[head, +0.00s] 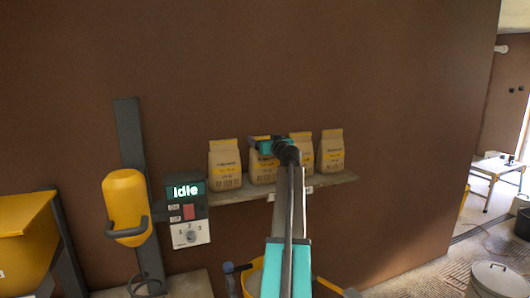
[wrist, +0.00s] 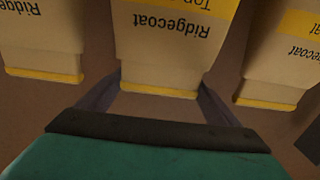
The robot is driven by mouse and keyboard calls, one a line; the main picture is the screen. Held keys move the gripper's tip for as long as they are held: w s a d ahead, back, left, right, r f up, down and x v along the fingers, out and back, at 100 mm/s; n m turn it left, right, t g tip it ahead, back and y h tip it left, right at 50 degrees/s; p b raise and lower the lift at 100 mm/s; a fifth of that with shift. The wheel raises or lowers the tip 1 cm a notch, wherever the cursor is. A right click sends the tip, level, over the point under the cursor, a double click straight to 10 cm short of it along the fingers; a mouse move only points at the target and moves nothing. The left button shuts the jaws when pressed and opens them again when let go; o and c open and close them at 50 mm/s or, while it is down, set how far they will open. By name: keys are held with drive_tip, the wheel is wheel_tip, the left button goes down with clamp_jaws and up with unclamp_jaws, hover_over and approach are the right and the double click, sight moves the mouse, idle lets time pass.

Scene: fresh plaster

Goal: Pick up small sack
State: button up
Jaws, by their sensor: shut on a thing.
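Several small paper sacks with yellow bands stand in a row on a wall shelf in the head view. My gripper (head: 262,144) is at the second sack from the left (head: 262,170), covering part of its upper front. In the wrist view, a sack lettered "Ridgecoat" (wrist: 170,55) appears upside down between the two dark fingers of my gripper (wrist: 160,88), which is shut on it. The fingertips are partly hidden behind the sack's sides. I cannot tell whether the sack is clear of the shelf.
Neighbouring sacks stand close on the left (head: 224,165) and right (head: 302,150), with another farther right (head: 331,152). The narrow shelf (head: 335,180) is fixed to a brown wall. A control box reading "Idle" (head: 187,208) and a yellow machine (head: 126,205) are left of it.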

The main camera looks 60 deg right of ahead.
drive_tip(key=shift+r, duration=0.25)
drive_tip(key=shift+r+b, duration=0.7)
drive_tip(key=shift+r, duration=0.85)
drive_tip(key=s+a+r+b, duration=0.1)
drive_tip(key=s+a+b, duration=0.2)
drive_tip(key=a, duration=1.2)
drive_tip(key=shift+a+r, duration=0.25)
drive_tip(key=shift+a, duration=0.1)
